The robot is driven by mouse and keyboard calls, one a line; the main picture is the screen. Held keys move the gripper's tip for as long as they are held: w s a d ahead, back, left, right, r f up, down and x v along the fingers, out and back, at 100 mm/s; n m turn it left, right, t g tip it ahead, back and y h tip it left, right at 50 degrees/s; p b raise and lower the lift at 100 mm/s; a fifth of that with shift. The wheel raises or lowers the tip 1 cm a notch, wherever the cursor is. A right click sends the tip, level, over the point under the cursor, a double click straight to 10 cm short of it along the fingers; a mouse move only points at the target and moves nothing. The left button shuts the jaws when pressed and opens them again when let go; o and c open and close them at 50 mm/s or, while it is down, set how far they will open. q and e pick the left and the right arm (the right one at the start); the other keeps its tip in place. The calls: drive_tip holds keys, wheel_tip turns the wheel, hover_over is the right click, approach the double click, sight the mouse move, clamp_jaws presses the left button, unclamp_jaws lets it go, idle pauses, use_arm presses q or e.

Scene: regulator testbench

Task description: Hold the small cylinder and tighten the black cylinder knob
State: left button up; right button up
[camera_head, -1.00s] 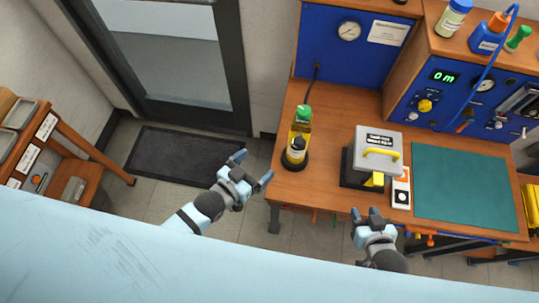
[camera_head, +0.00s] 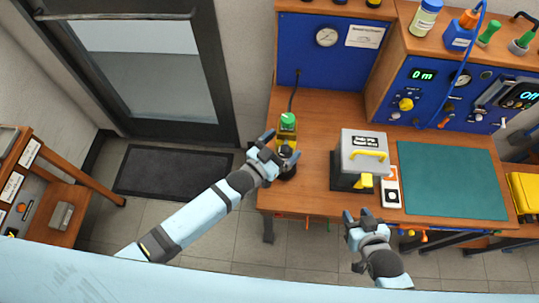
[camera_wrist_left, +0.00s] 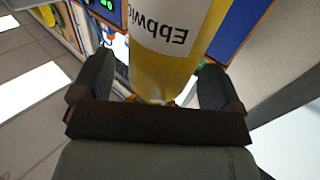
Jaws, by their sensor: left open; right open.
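A yellow cylinder with a white label (camera_wrist_left: 160,45) stands between the fingers of my left gripper in the left wrist view. My left gripper (camera_head: 282,148) is open around it, at the left end of the bench; whether a finger touches it I cannot tell. My right gripper (camera_head: 357,214) is open and empty in front of the bench's front edge.
A grey box with a yellow handle (camera_head: 362,147) stands right of the cylinder on the wooden bench (camera_head: 318,110). A green mat (camera_head: 452,180) lies further right. Blue instrument panels (camera_head: 452,100) rise behind. Bare wood lies between the cylinder and the box.

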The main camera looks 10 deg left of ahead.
use_arm(q)
drive_tip(key=shift+x, duration=0.9)
